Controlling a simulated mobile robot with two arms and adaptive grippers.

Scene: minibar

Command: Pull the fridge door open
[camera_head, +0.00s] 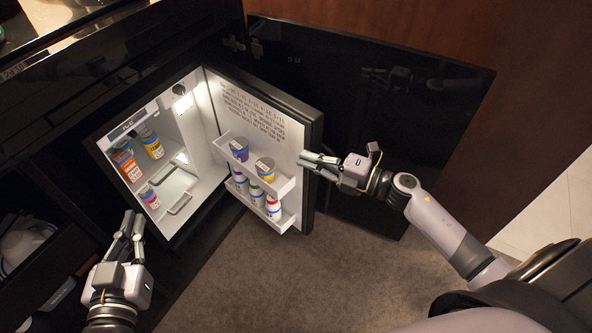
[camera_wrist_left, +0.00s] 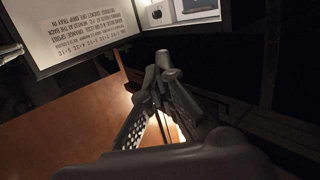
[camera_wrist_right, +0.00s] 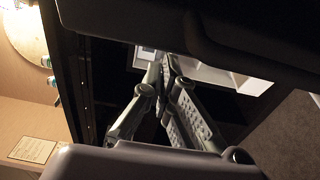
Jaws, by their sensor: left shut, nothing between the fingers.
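The fridge door (camera_head: 290,140) stands wide open, swung out to the right of the lit fridge cabinet (camera_head: 188,125). Its white inner face carries printed text and two shelves. The text side also shows in the left wrist view (camera_wrist_left: 85,28). My right gripper (camera_head: 306,160) is shut with its fingertips at the door's free edge, on the inner side; whether they touch it I cannot tell. Its fingers (camera_wrist_right: 165,62) come together in the right wrist view. My left gripper (camera_head: 132,222) is shut and empty, in front of the cabinet's lower left corner.
A dark panel (camera_head: 400,120) stands open behind the door. Carpeted floor (camera_head: 300,275) is clear below. A dark open compartment (camera_head: 40,235) is at left.

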